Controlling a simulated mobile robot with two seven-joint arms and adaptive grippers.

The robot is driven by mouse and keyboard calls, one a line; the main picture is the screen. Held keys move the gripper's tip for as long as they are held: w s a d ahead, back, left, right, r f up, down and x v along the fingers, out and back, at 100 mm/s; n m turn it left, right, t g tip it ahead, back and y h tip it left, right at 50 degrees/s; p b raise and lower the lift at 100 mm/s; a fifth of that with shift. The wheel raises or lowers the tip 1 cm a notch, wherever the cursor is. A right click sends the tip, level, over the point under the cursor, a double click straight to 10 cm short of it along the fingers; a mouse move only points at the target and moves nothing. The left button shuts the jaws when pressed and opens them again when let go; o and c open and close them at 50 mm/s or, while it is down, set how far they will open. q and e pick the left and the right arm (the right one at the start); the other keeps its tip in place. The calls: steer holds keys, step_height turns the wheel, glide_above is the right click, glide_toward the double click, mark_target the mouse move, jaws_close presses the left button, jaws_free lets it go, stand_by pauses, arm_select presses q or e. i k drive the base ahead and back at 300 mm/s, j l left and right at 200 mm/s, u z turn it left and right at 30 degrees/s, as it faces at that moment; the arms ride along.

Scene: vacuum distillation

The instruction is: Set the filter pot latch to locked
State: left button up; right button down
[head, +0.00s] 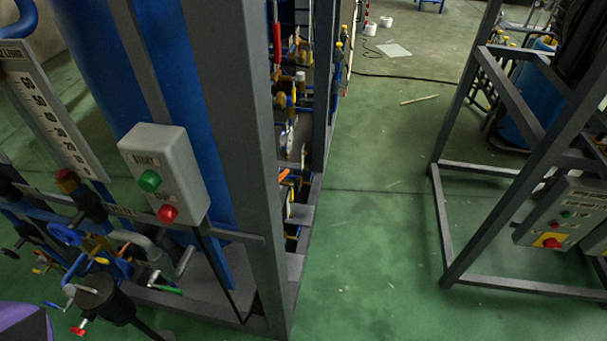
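A dark cylindrical pot (104,296) stands low at the lower left, among pipes and valves. It looks like the filter pot, but I cannot be sure. A small red handle (78,329) and a silver fitting (68,293) show at its left side. A green handle (168,290) shows to its right. I cannot tell which part is the latch or how it is set. Neither of my grippers is in view.
Blue valve wheels (65,235) crowd the left. Another metal frame (510,167) stands at the right. The green floor (385,220) between is mostly clear.

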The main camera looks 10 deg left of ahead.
mark_target(283, 173)
steer(key=l, duration=0.7)
steer(key=i+l, duration=0.1)
steer(key=l, duration=0.65)
